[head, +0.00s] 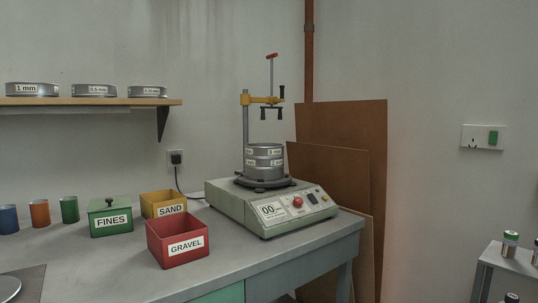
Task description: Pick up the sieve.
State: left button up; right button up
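A stack of round grey metal sieves (264,161) with white labels sits upright on the shaker (262,211), a pale green machine with a dial and a red button. The labels are small; one seems to read 2 mm. A yellow clamp arm (262,100) on a post is raised above the stack, clear of it. More sieves stand on the wall shelf (80,102): one marked 1 mm (32,90), one marked 0.5 mm (94,90), and a third (147,91) whose label is hard to read. Neither of my grippers is in view.
On the bench (235,253) stand a lidded green FINES box (111,231), a yellow SAND box (161,199), a red GRAVEL box (160,243) and blue, orange and green cups (40,213). Brown boards (350,130) lean behind. A small stand (510,256) holds cans at right.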

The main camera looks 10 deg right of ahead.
aim_at(257, 150)
jog(key=i+l, duration=0.2)
jog(key=l, duration=0.15)
jog(key=i+l, duration=0.25)
jog(key=i+l+u, duration=0.1)
jog(key=l, duration=0.3)
jog(key=i, duration=0.1)
